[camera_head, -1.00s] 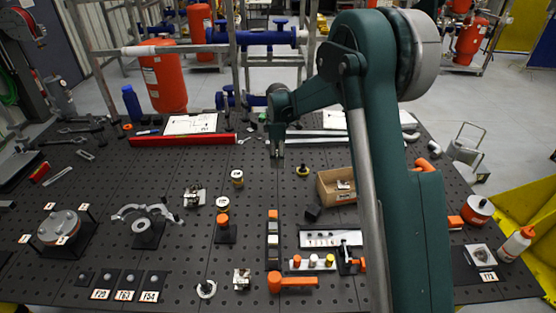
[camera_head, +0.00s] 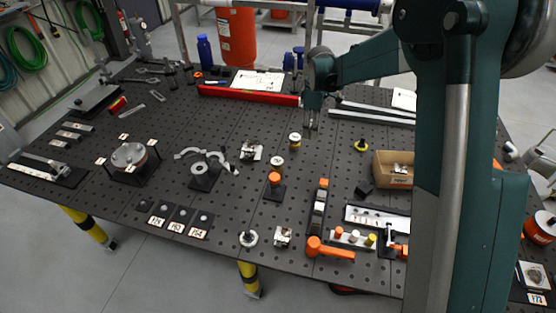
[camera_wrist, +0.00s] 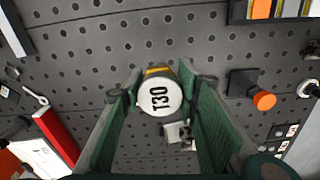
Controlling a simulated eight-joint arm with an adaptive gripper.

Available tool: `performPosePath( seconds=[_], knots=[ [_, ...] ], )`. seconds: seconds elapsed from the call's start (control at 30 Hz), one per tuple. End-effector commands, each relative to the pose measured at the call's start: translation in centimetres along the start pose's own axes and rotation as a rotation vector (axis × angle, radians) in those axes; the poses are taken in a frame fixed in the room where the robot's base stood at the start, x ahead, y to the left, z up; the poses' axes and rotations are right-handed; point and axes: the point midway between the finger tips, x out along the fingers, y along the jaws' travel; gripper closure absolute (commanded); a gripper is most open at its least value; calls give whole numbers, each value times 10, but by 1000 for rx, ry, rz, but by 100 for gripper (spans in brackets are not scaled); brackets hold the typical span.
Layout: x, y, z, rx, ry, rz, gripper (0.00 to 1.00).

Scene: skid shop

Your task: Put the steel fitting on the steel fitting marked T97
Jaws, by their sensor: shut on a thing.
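My gripper (camera_head: 312,129) is above the middle of the dark bench. In the wrist view my gripper (camera_wrist: 163,86) has its two green fingers on either side of the steel fitting (camera_wrist: 158,97), a round piece with a white top reading T30 and a yellowish band. It is shut on this fitting. Two short round fittings with pale tops, a far one (camera_head: 295,140) and a near one (camera_head: 277,162), stand just left of and nearer than my gripper in the head view. Their marks are too small to read; I cannot tell which is T97.
An orange knob on a black stand (camera_head: 275,180) is close in front of the near fitting. A steel clamp-like piece (camera_head: 251,151) stands left, a cardboard box (camera_head: 393,170) right, a red bar (camera_head: 248,95) behind.

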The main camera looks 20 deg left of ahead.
Motion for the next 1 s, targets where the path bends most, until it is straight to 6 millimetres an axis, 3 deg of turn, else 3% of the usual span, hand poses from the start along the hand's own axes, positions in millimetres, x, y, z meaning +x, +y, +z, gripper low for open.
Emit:
performPosePath(
  seconds=[0.2, 0.5, 0.7, 1.0],
  knots=[
    [-19, -53, -49, 10, 0, 0, 83],
    [-35, -109, -91, 28, 0, 0, 83],
    [-39, -123, -100, 35, 0, 0, 83],
    [-39, -124, -101, 36, 0, 0, 83]
  ],
)
